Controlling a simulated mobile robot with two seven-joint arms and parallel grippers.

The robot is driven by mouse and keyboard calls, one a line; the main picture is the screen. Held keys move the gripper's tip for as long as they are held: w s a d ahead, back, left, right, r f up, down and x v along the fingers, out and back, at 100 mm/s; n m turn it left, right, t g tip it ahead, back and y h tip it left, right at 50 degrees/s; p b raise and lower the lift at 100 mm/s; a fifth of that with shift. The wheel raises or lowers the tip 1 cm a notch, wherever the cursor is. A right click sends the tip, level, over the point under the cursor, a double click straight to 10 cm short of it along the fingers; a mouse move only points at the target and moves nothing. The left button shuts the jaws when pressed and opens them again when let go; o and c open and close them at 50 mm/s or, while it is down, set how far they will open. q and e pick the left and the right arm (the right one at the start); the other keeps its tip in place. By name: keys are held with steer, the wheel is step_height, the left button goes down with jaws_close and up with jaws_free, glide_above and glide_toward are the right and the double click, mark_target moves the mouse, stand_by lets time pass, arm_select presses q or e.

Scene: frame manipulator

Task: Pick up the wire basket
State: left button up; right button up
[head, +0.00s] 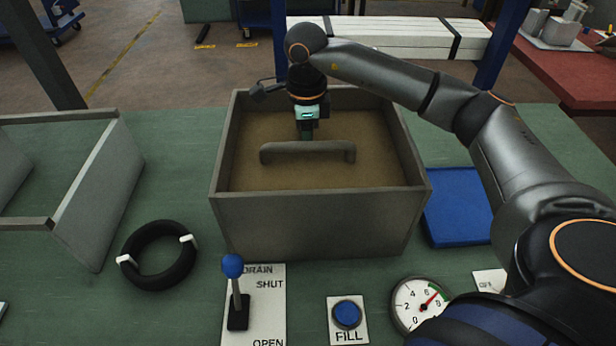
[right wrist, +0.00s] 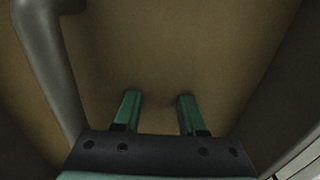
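A thick grey handle (head: 307,152) rises from the murky brown contents of a grey open-topped tank (head: 318,218). No wire mesh shows; whatever is under the handle is hidden in the brown. My right gripper (head: 306,134) points down inside the tank, just behind the handle in the head view. In the right wrist view its two green fingers (right wrist: 158,98) are apart with only brown between them. The handle (right wrist: 50,70) runs along the left of that view, outside the fingers. My left gripper is not in view.
A lever with a blue knob (head: 233,266) on a DRAIN plate, a blue FILL button (head: 347,314) and a gauge (head: 420,304) are in front. A black ring (head: 158,255) and grey frame (head: 100,200) are left. A blue tray (head: 458,207) is right.

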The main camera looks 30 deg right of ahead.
steer(key=shift+f, duration=0.7)
steer(key=shift+c, duration=0.3)
jaws_close()
stand_by(0.6)
